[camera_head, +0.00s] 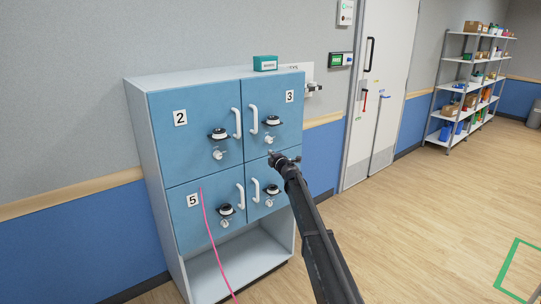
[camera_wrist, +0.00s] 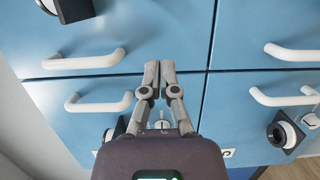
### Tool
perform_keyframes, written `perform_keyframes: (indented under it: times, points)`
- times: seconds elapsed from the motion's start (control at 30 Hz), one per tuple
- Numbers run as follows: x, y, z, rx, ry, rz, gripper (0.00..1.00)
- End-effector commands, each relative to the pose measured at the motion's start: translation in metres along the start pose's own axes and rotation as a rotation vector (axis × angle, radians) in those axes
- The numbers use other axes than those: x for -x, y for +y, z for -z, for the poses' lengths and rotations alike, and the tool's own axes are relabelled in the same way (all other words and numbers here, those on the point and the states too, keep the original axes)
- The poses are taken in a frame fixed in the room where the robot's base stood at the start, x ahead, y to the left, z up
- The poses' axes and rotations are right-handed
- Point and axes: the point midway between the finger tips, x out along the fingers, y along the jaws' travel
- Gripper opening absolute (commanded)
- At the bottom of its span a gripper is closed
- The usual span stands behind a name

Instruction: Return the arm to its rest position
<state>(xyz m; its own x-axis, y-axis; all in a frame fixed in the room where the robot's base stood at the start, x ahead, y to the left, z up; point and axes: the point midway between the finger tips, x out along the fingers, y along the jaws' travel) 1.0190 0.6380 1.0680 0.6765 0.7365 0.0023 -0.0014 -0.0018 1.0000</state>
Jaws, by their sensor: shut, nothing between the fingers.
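My gripper (camera_head: 274,157) is in front of the blue cabinet (camera_head: 136,130), near where its doors meet, with my dark arm reaching up from the lower right. In the wrist view my gripper (camera_wrist: 159,68) has its two grey fingers together, with nothing between them. The fingertips appear close to the door fronts; I cannot tell whether they touch. The arm is stretched out toward the cabinet.
The cabinet's doors look shut, with white handles (camera_head: 238,123) and round black-and-white locks (camera_head: 273,121). A teal box (camera_head: 265,63) sits on top. A pink line (camera_head: 208,228) crosses the lower left door. Open wood floor (camera_head: 430,220) lies right; shelves (camera_head: 470,85) stand beyond.

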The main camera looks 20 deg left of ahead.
Motion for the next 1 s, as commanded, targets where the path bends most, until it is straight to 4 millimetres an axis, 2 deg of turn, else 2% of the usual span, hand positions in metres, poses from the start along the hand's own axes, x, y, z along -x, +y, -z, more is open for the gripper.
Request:
perform_keyframes:
  times: [0.33, 0.47, 0.53, 0.67, 0.77, 1.0]
  points:
    - [0.004, 0.001, -0.005, -0.007, -0.013, -0.002, 0.00]
    - [0.020, 0.003, -0.022, -0.038, -0.064, -0.010, 0.00]
    - [0.034, 0.005, -0.037, -0.067, -0.111, -0.017, 0.00]
    - [0.073, 0.007, -0.076, -0.146, -0.233, -0.033, 0.00]
    - [0.111, 0.006, -0.111, -0.223, -0.349, -0.043, 0.00]
    - [0.217, -0.006, -0.186, -0.428, -0.644, -0.046, 0.00]
